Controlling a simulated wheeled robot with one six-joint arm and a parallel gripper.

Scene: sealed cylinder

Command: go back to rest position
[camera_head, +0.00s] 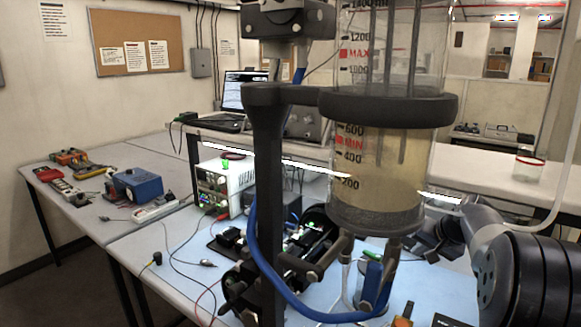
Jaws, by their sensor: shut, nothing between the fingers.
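The sealed cylinder (378,170) is a clear upright vessel with a printed scale and MAX and MIN marks. Cloudy yellowish liquid fills its lower part to around the 600 mark. A dark ring clamp (300,97) on a post holds it. My arm enters from the right edge. My gripper (428,243) is small and dark at the arm's end, just right of the cylinder's base. It is shut and empty. I cannot tell whether it touches anything there.
Blue tubing (258,240) loops below the cylinder. A white power supply (224,186) stands on the bench to the left. A blue box (137,185) and tools lie on the far left bench. A laptop (245,97) and a lidded jar (528,168) stand farther back. Cables cross the bench.

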